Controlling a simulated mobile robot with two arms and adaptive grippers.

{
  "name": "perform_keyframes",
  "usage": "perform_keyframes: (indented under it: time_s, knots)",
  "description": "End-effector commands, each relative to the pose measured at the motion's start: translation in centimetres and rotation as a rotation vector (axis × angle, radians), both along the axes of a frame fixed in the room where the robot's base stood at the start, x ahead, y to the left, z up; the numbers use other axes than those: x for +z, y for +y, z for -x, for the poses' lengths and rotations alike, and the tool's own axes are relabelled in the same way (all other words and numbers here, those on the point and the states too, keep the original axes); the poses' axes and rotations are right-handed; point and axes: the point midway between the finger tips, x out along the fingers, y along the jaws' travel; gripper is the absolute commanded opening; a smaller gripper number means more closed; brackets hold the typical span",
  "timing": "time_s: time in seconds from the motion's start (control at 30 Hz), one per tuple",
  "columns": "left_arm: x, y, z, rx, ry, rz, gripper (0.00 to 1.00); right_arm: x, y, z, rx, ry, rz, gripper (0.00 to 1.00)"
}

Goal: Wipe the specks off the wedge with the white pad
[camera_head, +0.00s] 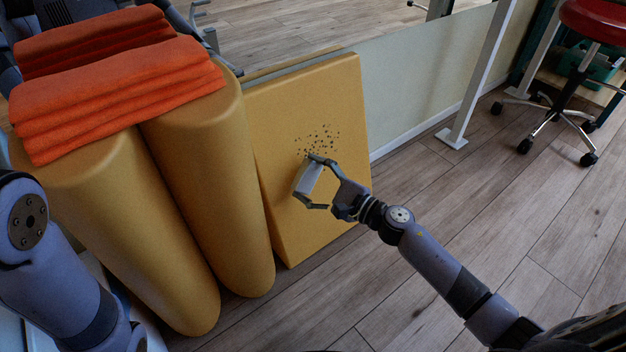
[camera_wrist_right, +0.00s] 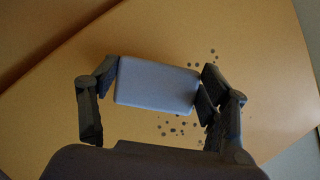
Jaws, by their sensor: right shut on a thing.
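The yellow wedge (camera_head: 300,110) stands tilted against the wall, its broad face toward me. Dark specks (camera_head: 319,138) lie in a cluster on its upper middle; in the right wrist view they show as specks (camera_wrist_right: 180,128) around the pad. My right gripper (camera_head: 317,182) is shut on the white pad (camera_head: 308,178), gripping it by its two ends. The pad (camera_wrist_right: 157,86) is in front of the wedge face, just below the specks in the head view. I cannot tell whether it touches the face. My left arm shows at the left edge; its gripper is out of view.
Two yellow bolsters (camera_head: 208,190) stand left of the wedge, with folded orange towels (camera_head: 110,90) on top. A white post (camera_head: 478,75) and a red stool (camera_head: 597,20) stand at the right.

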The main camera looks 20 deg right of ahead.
Motion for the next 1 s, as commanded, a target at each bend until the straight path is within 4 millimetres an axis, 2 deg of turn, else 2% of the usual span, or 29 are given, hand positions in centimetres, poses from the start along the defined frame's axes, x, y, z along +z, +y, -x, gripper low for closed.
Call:
perform_keyframes:
  time_s: [0.4,1.0]
  knots:
    - [0.0,0.0,0.1,0.000,-0.001,0.000,0.40,0.0,0.0,0.0,0.000,0.000,0.000,0.48]
    - [-0.5,0.0,0.4,-0.001,-0.013,0.001,0.40,-0.4,0.4,-1.1,-0.001,0.000,-0.001,0.48]
